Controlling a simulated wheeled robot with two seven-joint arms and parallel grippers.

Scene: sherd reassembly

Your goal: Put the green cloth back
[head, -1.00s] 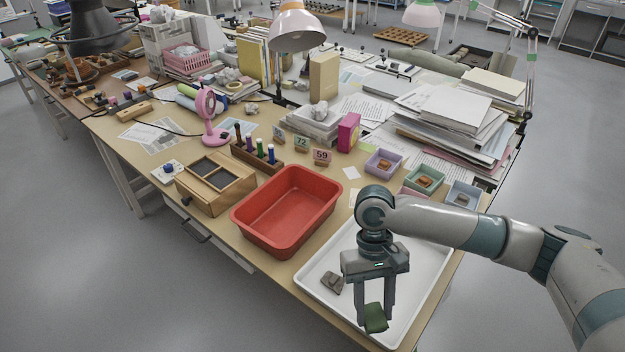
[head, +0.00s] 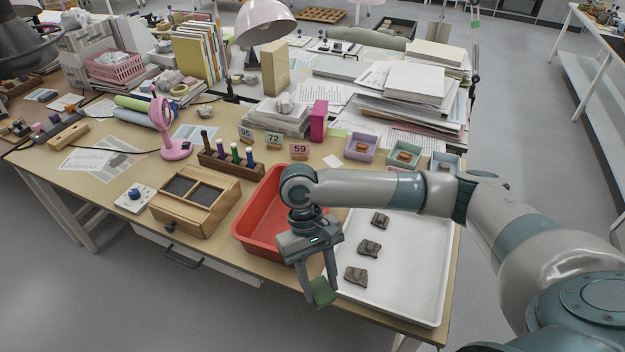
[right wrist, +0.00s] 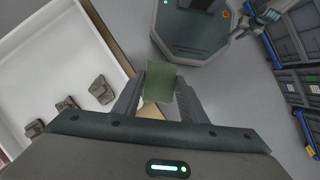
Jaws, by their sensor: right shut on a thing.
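The green cloth (head: 322,291) is a small, folded-looking dark green piece. My right gripper (head: 319,284) is shut on it and holds it in the air. In the head view it hangs by the table's front edge, between the red tub and the white tray. In the right wrist view the cloth (right wrist: 161,82) sits between the fingertips (right wrist: 158,90), with the table edge and floor behind it. My left gripper is not in the head view.
The white tray (head: 410,285) holds three grey-brown sherds (head: 369,248). The red tub (head: 254,226) looks empty, partly hidden by my arm. A wooden box (head: 197,191) stands left of it. Small pastel trays (head: 361,148) and numbered cards (head: 300,150) lie behind. Bare floor lies in front.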

